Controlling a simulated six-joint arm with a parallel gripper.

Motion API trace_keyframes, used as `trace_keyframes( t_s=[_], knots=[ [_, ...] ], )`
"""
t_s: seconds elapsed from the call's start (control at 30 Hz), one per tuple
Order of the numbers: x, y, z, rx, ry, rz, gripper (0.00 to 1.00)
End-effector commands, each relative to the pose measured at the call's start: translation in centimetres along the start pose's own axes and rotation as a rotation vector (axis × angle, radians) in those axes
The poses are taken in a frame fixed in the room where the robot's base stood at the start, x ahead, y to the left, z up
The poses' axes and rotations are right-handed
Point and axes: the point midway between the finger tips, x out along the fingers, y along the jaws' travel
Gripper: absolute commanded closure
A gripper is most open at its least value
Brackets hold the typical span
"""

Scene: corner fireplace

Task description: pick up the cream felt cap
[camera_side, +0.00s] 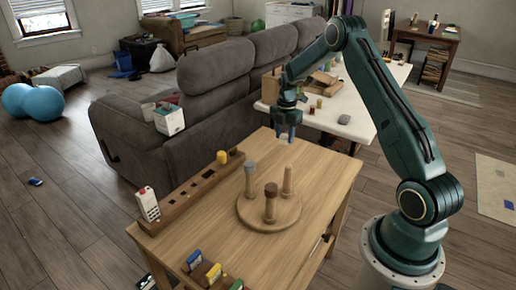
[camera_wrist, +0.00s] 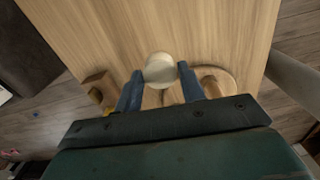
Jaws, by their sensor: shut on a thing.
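The cream felt cap (camera_wrist: 160,71) shows in the wrist view as a round pale disc between the two blue fingertips. My gripper (camera_wrist: 159,76) is shut on it, with a finger on each side. In the side view my gripper (camera_side: 287,133) hangs above the far part of the wooden table, higher than the round peg stand (camera_side: 262,222). The cap is hard to make out there. The stand carries upright pegs: one with a grey top (camera_side: 250,170), one with a brown top (camera_side: 270,190), and a plain wooden one (camera_side: 287,182).
A long wooden rack (camera_side: 188,196) on the table's left holds a yellow piece (camera_side: 222,157) and a white-red box (camera_side: 148,204). Several coloured pieces stand at the front edge. A white table (camera_side: 345,115) and a grey sofa (camera_side: 215,85) lie behind.

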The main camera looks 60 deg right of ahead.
Motion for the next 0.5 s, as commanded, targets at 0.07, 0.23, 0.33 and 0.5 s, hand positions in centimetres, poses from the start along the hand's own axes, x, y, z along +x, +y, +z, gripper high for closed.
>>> trace_keyframes(
  t_s=[0.07, 0.23, 0.33, 0.5],
  knots=[
    [-1.8, 0.1, 0.0, 0.0, -0.002, 0.004, 0.79],
    [-4.5, 0.0, 0.0, 0.0, -0.001, 0.002, 0.79],
    [-5.5, 0.0, 0.0, 0.0, -0.001, 0.002, 0.79],
    [-6.5, 0.0, 0.0, 0.0, 0.0, 0.001, 0.79]
  ],
)
